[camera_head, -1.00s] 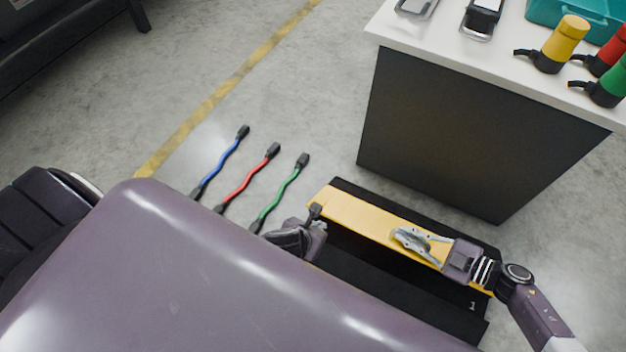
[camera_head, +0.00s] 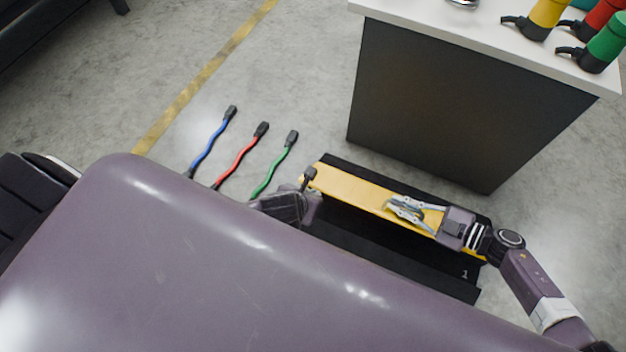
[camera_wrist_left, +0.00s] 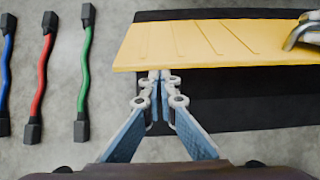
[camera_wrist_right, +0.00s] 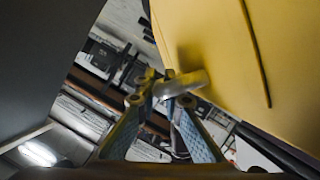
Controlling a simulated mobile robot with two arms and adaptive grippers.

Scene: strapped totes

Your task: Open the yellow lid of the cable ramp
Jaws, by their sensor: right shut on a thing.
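The cable ramp's yellow lid (camera_head: 355,193) lies lengthwise over the black ramp base (camera_head: 390,243), whose near side is bare. The lid also shows in the left wrist view (camera_wrist_left: 200,42) and fills the upper right of the right wrist view (camera_wrist_right: 225,55). My right gripper (camera_head: 405,209) lies across the lid's middle. My left gripper (camera_head: 309,175) is at the lid's left end. Its fingertips (camera_wrist_left: 160,76) are together at the lid's near edge, with nothing visible between them.
Blue (camera_head: 212,142), red (camera_head: 240,156) and green (camera_head: 274,164) cables lie on the floor left of the ramp. A dark-sided counter (camera_head: 430,105) with a white top stands close behind it, carrying yellow, red and green plugs. The floor right of the ramp is clear.

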